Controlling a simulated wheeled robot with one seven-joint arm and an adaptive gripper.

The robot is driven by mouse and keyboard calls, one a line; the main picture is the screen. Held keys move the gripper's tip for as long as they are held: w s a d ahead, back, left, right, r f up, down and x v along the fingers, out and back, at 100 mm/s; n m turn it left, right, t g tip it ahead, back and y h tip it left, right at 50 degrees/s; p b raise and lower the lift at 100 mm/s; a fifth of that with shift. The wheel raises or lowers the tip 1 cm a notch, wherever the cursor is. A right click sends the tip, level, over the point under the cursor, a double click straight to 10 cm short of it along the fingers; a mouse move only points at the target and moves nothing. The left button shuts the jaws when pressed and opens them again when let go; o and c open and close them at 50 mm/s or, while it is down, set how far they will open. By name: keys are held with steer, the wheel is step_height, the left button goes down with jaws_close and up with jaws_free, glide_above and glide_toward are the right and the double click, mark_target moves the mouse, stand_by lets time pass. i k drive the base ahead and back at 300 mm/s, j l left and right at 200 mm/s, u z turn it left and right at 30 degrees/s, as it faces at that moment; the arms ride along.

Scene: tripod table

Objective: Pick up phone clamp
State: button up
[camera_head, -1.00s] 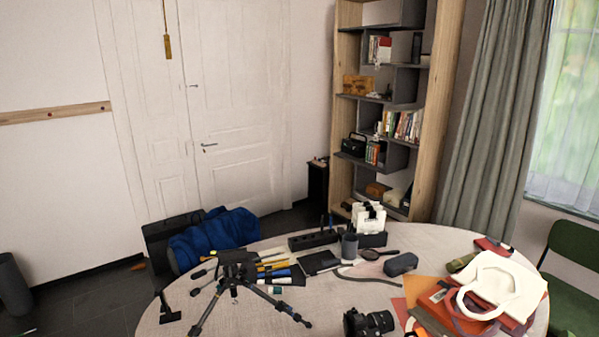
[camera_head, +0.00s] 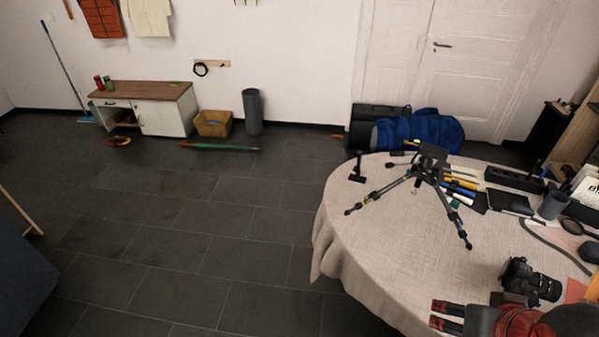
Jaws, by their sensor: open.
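A small black upright object that looks like the phone clamp (camera_head: 358,168) stands near the left back edge of the round table (camera_head: 390,262), left of the tripod (camera_head: 430,170). The tripod is black with spread legs and a flat head. My gripper (camera_head: 438,314) enters at the bottom, over or beside the table's front edge, with red-and-black fingertips pointing left. It is open and empty, well apart from the clamp, with the tripod to its upper side in the picture.
A black camera (camera_head: 530,280) lies close to my gripper. Pens and markers (camera_head: 462,184), a black organizer (camera_head: 513,179) and a dark cup (camera_head: 553,205) are at the right. A chair with a blue cloth (camera_head: 420,130) stands behind.

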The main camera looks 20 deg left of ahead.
mark_target(357, 177)
steer(key=u, duration=0.45)
steer(key=i+j+z, duration=0.1)
steer(key=i+j, duration=0.15)
steer(key=i+j+z, duration=0.1)
steer(key=j, duration=0.35)
steer(key=i+j+z, duration=0.1)
steer(key=i+j, duration=0.2)
steer(key=i+j+z, duration=0.1)
steer(key=j, duration=0.4)
steer(key=i+j+z, duration=0.15)
steer(key=j, duration=0.25)
steer(key=i+j+z, duration=0.1)
steer(key=i+j, duration=0.15)
steer(key=j, duration=0.15)
steer(key=i+j+z, duration=0.1)
steer(key=j, duration=0.35)
steer(key=i+j+z, duration=0.1)
steer(key=j, duration=0.35)
steer(key=i+j, duration=0.25)
steer(key=i, duration=0.25)
